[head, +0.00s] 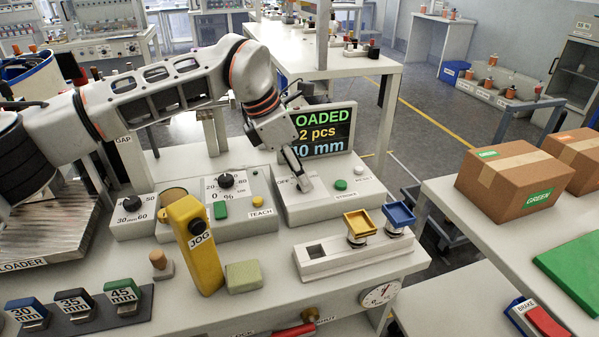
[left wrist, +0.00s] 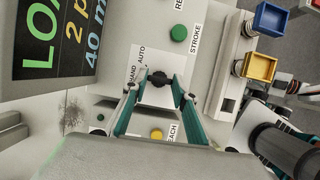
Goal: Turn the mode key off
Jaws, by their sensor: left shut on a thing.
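The mode key is a small black knob (left wrist: 158,77) on the pale control panel (head: 340,205), beside a white label reading HAND and AUTO. My left gripper (head: 305,186) reaches down onto this panel in front of the display. In the left wrist view its two teal fingers (left wrist: 158,86) are closed on the key from both sides. In the head view the fingers hide the key, and most of its label is covered. The exact angle of the key is hard to tell.
The display (head: 325,132) stands right behind the gripper. A green button (head: 341,184) sits to the right on the same panel. Nearby are a TEACH box with a dial (head: 226,180), a yellow JOG pendant (head: 194,245), and a fixture with yellow (head: 360,222) and blue (head: 398,214) trays.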

